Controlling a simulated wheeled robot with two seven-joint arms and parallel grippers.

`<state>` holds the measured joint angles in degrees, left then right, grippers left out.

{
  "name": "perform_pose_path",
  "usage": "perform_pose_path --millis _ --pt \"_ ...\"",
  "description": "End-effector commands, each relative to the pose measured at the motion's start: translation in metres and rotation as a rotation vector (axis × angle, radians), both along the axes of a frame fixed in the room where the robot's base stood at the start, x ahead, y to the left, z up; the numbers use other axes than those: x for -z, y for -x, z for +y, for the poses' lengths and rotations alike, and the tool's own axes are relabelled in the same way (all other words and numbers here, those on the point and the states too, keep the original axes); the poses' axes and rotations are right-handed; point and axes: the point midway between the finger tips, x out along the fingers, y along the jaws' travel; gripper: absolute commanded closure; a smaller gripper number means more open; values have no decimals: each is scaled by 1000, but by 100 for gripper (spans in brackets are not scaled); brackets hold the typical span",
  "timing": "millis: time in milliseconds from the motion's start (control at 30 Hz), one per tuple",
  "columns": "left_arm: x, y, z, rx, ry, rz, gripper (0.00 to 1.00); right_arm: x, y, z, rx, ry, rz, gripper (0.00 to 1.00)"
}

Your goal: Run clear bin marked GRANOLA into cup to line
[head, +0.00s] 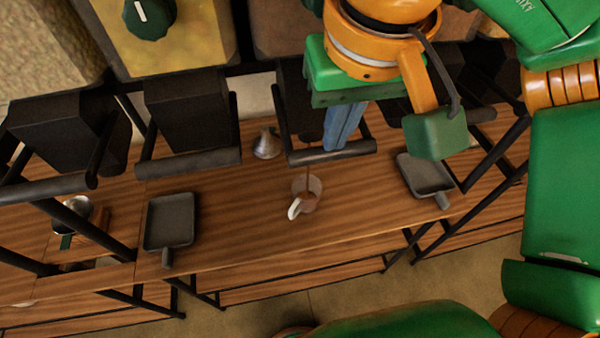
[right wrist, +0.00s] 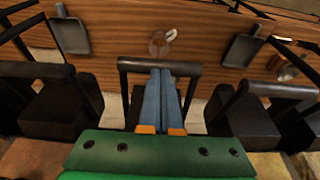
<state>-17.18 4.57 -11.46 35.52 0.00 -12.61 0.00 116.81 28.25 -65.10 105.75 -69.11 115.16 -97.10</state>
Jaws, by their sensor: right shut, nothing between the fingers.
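A clear cup (head: 306,188) with a white handle stands on the wooden counter below the middle black chute (head: 298,105). A thin brown stream falls from that chute into the cup, and brownish contents show inside. No fill line can be made out. The cup is blurred in the right wrist view (right wrist: 159,44). My right gripper (head: 335,148) is shut and empty, its blue fingertips at the chute's black push bar (head: 352,152). The clear bin above (head: 280,35) is partly hidden by my arm; no GRANOLA label is readable. My left gripper is out of view.
Dark trays (head: 170,222) and (head: 426,175) lie left and right of the cup. A metal funnel-like piece (head: 266,144) stands behind it, and a metal scoop (head: 72,213) lies far left. Neighbouring chutes with bars (head: 188,115) flank the middle one. The counter before the cup is clear.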

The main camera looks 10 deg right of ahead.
Motion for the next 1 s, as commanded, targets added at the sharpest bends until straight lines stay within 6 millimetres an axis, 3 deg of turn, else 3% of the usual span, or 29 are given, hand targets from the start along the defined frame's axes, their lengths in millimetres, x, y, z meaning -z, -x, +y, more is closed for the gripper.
perform_pose_path --millis 1000 --pt "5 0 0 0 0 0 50 12 -3 0 1 1 0 100"
